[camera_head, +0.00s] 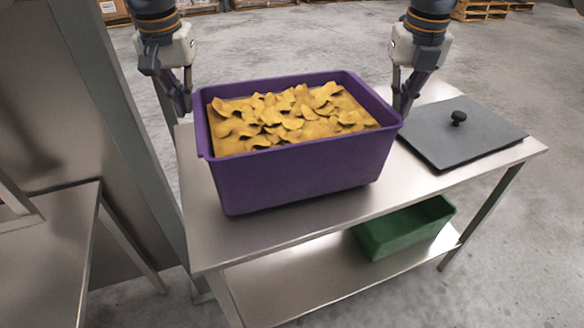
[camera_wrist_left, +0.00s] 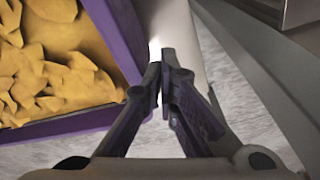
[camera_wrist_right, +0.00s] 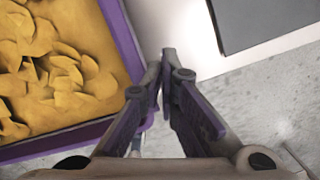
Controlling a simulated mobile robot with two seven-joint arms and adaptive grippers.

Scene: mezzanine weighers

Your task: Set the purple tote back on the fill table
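The purple tote (camera_head: 300,175), full of yellow chips (camera_head: 290,118), is upright over the steel table (camera_head: 290,232) in the head view; its underside is at or very near the top. My left gripper (camera_head: 186,108) is just outside its left end, fingers together and pointing down. It also shows in the left wrist view (camera_wrist_left: 164,68), beside the tote's rim (camera_wrist_left: 118,35). My right gripper (camera_head: 402,108) is outside the right end, near the far corner, fingers also together (camera_wrist_right: 165,68). No tote wall shows between either pair of fingertips. Whether the fingers touch the tote is hidden.
A dark grey lid (camera_head: 462,136) with a black knob lies on the right of the table. A green bin (camera_head: 405,230) stands on the lower shelf. A steel post (camera_head: 120,110) and another steel surface (camera_head: 50,245) are close on the left. The table's front strip is bare.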

